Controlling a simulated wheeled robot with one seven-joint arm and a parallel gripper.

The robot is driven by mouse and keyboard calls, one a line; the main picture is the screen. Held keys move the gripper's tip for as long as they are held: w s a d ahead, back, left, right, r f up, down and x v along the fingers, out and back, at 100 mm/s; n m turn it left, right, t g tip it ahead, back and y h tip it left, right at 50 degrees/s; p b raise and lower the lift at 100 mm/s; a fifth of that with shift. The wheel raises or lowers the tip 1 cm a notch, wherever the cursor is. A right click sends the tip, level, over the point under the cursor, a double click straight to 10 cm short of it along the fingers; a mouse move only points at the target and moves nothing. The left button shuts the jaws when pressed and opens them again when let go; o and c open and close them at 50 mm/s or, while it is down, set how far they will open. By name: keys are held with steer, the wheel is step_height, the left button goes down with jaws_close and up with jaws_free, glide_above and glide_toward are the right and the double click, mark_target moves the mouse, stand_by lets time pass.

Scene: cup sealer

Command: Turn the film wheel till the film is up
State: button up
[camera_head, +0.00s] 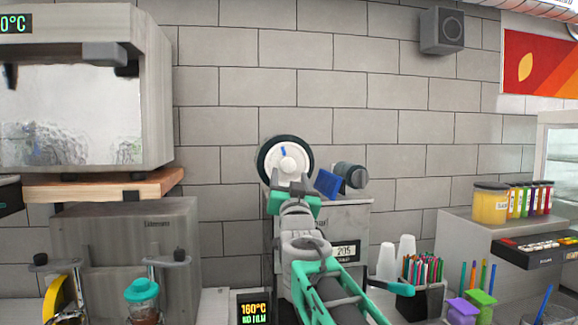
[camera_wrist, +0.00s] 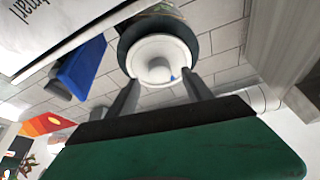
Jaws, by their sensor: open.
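The film wheel (camera_head: 286,158) is a white disc with a dark rim and a small blue mark, on top of the grey cup sealer (camera_head: 345,215) in the head view. In the wrist view the wheel (camera_wrist: 160,58) is straight ahead, its white hub between the fingertips in the picture. My gripper (camera_wrist: 160,85) is open and empty, close in front of the wheel. I cannot tell whether a finger touches it. In the head view my gripper (camera_head: 288,190) hides the wheel's lower edge. A small display (camera_head: 254,312) reads 160°C and what looks like NO FILM.
A blue panel (camera_head: 328,184) and a dark cylinder (camera_head: 351,174) sit right of the wheel on the sealer. White cups (camera_head: 387,262) and a holder of coloured straws (camera_head: 422,272) stand to the right. A grey dispenser (camera_head: 125,245) stands left.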

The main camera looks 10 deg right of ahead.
mark_target(288, 169)
steer(key=p+x, duration=0.1)
steer(key=x, duration=0.2)
steer(key=shift+w+d+r, duration=0.1)
steer(key=shift+w+r, duration=0.05)
steer(key=shift+r, duration=0.1)
steer(key=shift+w, duration=0.4)
jaws_close()
stand_by(0.3)
steer(key=shift+f, duration=0.1)
